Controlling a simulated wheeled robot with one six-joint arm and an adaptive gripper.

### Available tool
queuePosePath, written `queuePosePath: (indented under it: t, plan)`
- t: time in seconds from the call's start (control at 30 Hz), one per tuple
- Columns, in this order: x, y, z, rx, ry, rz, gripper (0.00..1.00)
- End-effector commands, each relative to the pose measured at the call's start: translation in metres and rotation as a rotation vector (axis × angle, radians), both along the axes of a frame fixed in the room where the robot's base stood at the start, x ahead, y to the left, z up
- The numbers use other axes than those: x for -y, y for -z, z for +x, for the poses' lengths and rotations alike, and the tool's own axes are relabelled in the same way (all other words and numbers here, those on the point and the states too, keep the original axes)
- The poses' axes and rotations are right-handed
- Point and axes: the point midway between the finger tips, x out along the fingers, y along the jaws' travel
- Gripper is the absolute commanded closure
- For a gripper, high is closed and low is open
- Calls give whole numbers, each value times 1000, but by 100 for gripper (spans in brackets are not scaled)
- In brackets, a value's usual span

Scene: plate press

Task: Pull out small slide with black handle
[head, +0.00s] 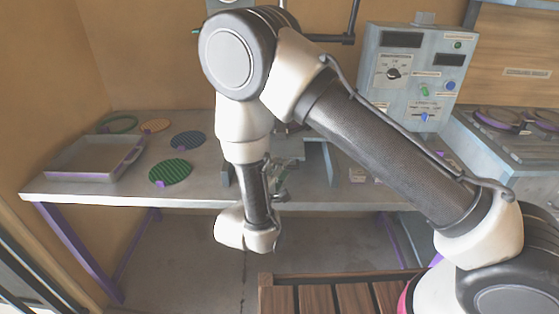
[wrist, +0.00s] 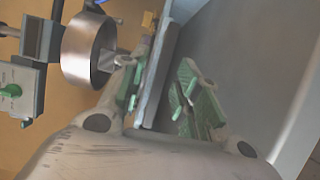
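My gripper (wrist: 158,92) is open in the wrist view, with green pads on its two fingers. A grey slab edge (wrist: 160,70) runs between the fingers; I cannot tell whether either finger touches it. I cannot make out the small slide or its black handle with certainty. In the head view my gripper (head: 284,172) is over the table's front part at the press, and my arm hides most of the press.
In the wrist view, a metal cylinder (wrist: 88,50) stands left of the fingers. The table (head: 200,194) bears a tray (head: 76,176) and several round plates, including a green one (head: 172,171). A control box (head: 408,75) stands at the back right.

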Motion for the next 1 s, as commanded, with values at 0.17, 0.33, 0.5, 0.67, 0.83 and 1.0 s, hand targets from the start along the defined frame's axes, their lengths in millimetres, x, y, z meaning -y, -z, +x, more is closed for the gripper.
queuePosePath:
  t: [0.17, 0.33, 0.5, 0.67, 0.83, 1.0]
  plan:
    - [5, 0, -1, 0, -5, -1, 68]
    - [5, 0, -1, -1, -5, 0, 68]
    - [5, 0, -1, -1, -4, 0, 90]
    - [5, 0, -1, -1, -4, 0, 100]
    - [5, 0, -1, -1, -4, 0, 100]
    - [-8, 0, -11, 0, -8, 1, 100]
